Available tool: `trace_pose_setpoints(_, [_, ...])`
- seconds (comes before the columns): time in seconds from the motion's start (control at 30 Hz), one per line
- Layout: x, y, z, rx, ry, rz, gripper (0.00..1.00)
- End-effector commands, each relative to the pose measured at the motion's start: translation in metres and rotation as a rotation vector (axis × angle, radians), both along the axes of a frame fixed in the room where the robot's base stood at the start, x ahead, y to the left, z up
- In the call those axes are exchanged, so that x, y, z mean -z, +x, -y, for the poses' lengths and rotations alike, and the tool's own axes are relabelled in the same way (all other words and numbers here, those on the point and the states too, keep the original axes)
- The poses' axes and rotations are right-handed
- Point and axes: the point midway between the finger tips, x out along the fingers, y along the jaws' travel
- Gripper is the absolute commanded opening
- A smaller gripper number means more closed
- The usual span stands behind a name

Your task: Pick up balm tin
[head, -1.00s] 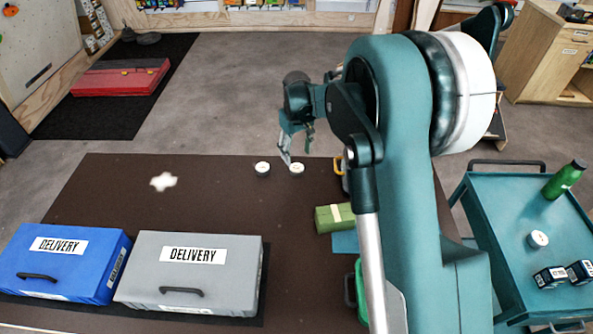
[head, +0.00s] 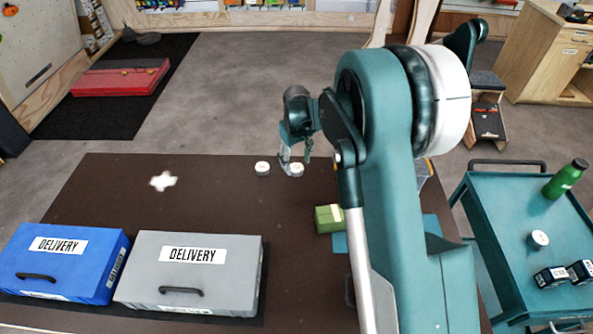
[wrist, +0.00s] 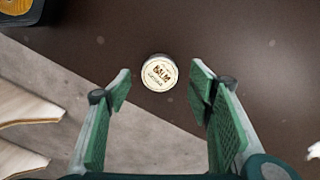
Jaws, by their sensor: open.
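The balm tin (wrist: 160,72) is a small round tin with a pale lid that reads BALM. In the wrist view it lies on the dark table just ahead of my fingertips, in line with the gap between them. My gripper (wrist: 162,84) is open and empty. In the head view my gripper (head: 296,160) is at the far part of the table, its fingers by the right one (head: 297,170) of two small white-topped tins. The left tin (head: 262,168) stands close beside it. The head view is too coarse to read either lid.
A white patch (head: 163,181) lies on the table (head: 215,205). Blue (head: 65,265) and grey (head: 190,275) DELIVERY cases stand at its near left. A green box (head: 328,218) is near my arm. A teal cart (head: 500,215) at right holds a green bottle (head: 565,179) and small items.

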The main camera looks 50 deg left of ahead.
Motion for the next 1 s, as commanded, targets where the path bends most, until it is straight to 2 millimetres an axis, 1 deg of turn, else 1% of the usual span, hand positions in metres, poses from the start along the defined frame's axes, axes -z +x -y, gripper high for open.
trace_pose_setpoints(0.03, [0.007,0.000,0.000,0.000,0.000,0.000,0.52])
trace_pose_setpoints(0.1, [0.013,0.000,0.000,0.000,0.000,0.000,0.52])
trace_pose_setpoints(0.23, [0.021,0.000,0.000,0.000,0.000,0.000,0.52])
trace_pose_setpoints(0.8, [0.022,0.000,0.000,0.000,0.000,0.000,0.52])
trace_pose_setpoints(0.87, [0.022,0.000,0.000,0.000,0.000,0.000,0.45])
trace_pose_setpoints(1.0, [0.022,0.000,0.000,0.000,0.000,0.000,0.27])
